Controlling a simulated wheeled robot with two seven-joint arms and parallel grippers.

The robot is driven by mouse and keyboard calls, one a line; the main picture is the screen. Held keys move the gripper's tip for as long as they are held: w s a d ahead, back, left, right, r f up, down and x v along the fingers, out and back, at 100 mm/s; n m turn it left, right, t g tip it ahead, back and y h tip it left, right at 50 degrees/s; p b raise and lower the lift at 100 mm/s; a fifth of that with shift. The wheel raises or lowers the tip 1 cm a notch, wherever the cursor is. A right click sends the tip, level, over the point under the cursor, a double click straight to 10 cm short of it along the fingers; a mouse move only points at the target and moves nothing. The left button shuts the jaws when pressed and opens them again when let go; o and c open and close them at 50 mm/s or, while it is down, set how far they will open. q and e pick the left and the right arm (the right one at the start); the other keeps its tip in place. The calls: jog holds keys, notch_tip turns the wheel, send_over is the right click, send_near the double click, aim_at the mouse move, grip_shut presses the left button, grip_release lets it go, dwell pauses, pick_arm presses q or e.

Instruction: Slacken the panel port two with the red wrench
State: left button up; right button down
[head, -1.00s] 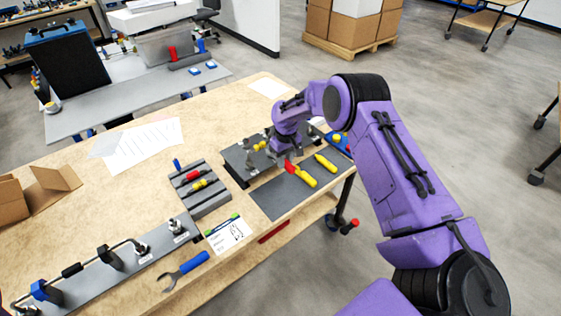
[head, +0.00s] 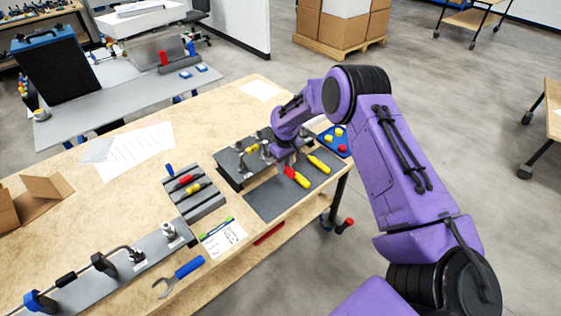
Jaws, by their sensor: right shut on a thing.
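My right gripper (head: 286,160) is over the right end of the work table, between the dark panel and the dark mat, and partly hidden by its own purple wrist. It is shut on the red wrench, whose red handle (head: 290,172) shows just below the fingers. The wrench's head is hidden or too small to make out. The panel (head: 233,171) is a raised dark plate with several small metal and yellow fittings. I cannot tell which fitting is port two, or whether the wrench touches one. My left gripper is not in view.
Yellow-handled tools (head: 319,164) lie on the dark mat (head: 268,203). A blue tray (head: 338,146) with red and yellow pieces is at the right edge. A grey rack (head: 205,207), a blue-handled wrench (head: 187,267) and a long grey fixture (head: 112,272) stand or lie to the left.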

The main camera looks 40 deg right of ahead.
jog(key=shift+s+d, duration=0.1)
jog(key=shift+s, duration=0.95)
jog(key=shift+s+r+p, duration=0.1)
jog(key=shift+r+p, duration=0.15)
jog(key=shift+p, duration=0.05)
jog(key=s+r+p, duration=0.1)
jog(key=s+p, duration=0.1)
jog(key=p, duration=0.1)
jog(key=shift+r, duration=0.4)
notch_tip(320, 180, up, 7)
send_over(293, 173)
jog(key=shift+s+f+p, duration=0.1)
jog(key=shift+s+p, duration=0.2)
jog(key=shift+p, duration=0.1)
